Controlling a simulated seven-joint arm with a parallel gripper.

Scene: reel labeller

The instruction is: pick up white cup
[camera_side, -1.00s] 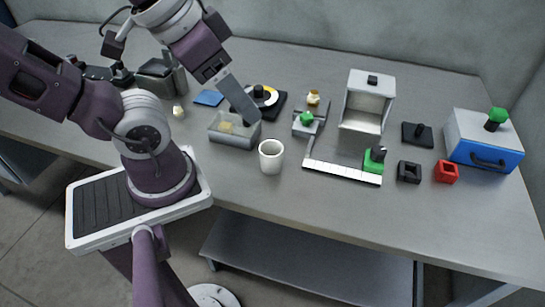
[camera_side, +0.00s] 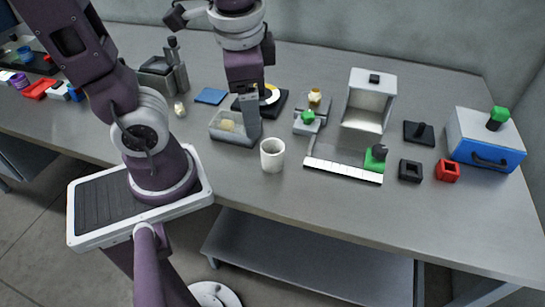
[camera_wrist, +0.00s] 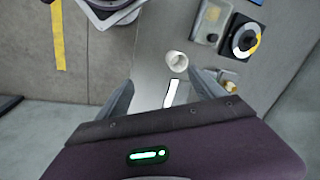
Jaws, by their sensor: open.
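The white cup (camera_side: 272,155) stands upright on the grey table near its front edge, in the side view. It also shows in the wrist view (camera_wrist: 177,61), beyond and between my fingers. My gripper (camera_side: 250,136) is above the table, just behind and left of the cup in the side view, in front of part of a clear bin. In the wrist view my gripper (camera_wrist: 162,88) has its two fingers spread wide with nothing between them. The cup is apart from both fingers.
Table in front of the cup is clear.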

